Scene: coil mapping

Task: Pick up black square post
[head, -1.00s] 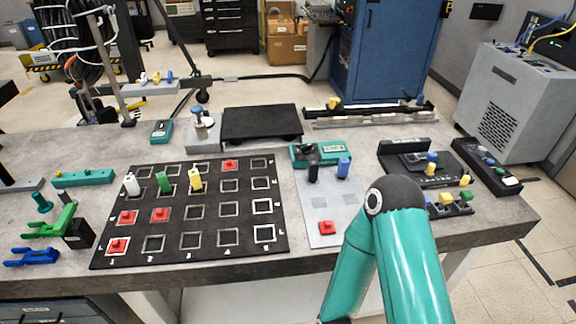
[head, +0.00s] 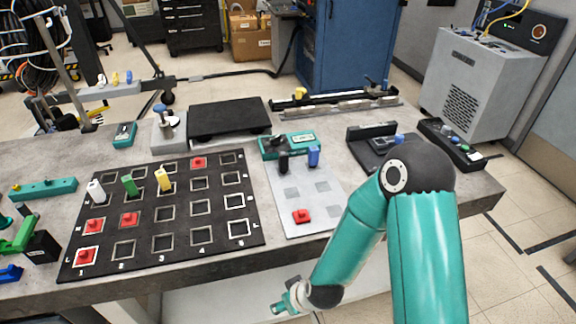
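The black square post (head: 283,163) stands upright on the grey plate (head: 292,190), beside a blue post (head: 313,156) and just in front of a teal device (head: 288,145). A red piece (head: 302,216) sits on the same plate, nearer the front. My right arm comes in at the lower right, its elbow in front of the table's right part. Its wrist end (head: 290,300) is low, in front of the table edge and well apart from the post. Fingers cannot be made out there. My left gripper is not in view.
A black grid board (head: 180,238) with white, green, yellow and red pieces lies left of the plate. A black platform (head: 229,118) and a rail (head: 335,101) stand behind. Black trays (head: 449,144) are at the right, partly hidden by my arm.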

